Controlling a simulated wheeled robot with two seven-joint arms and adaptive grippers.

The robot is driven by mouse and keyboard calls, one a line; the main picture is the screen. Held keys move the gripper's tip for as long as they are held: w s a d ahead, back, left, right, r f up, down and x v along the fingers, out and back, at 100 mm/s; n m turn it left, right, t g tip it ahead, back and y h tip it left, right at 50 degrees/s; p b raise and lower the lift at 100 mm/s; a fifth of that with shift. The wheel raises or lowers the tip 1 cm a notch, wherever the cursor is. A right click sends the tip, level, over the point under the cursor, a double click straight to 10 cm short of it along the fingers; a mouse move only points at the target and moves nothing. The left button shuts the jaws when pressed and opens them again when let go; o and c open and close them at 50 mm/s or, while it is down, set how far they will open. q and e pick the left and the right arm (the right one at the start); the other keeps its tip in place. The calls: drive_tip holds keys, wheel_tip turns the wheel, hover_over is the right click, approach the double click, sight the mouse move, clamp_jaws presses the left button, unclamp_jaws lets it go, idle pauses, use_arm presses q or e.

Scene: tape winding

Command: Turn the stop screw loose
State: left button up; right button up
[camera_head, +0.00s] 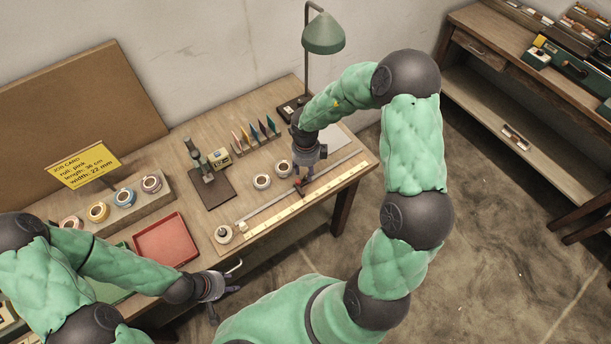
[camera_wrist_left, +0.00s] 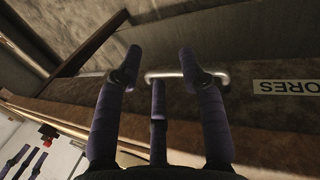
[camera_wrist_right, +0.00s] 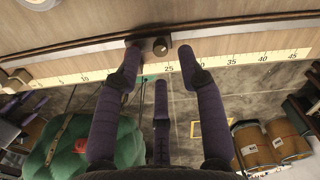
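The stop screw (camera_wrist_right: 160,47) shows as a small round knob on a dark stop block on the rail in the right wrist view. In the head view the stop (camera_head: 299,187) sits on the rail, beside the ruler strip (camera_head: 318,190). My right gripper (camera_wrist_right: 162,62) is open, its fingers spread on either side of the screw; I cannot tell whether they touch it. It points down at the stop in the head view (camera_head: 308,172). My left gripper (camera_wrist_left: 165,62) is open and empty near a metal handle (camera_wrist_left: 187,76) at the table's front.
White rolls (camera_head: 262,182) stand behind the rail. A red tray (camera_head: 166,240), a rack of coloured tape rolls (camera_head: 125,198) and a dark stand (camera_head: 208,183) are further left. A green lamp (camera_head: 322,35) stands at the back.

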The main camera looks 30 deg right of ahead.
sight(306, 177)
drive_tip(key=shift+f+b, duration=0.4)
drive_tip(key=shift+f, duration=1.3)
clamp_jaws()
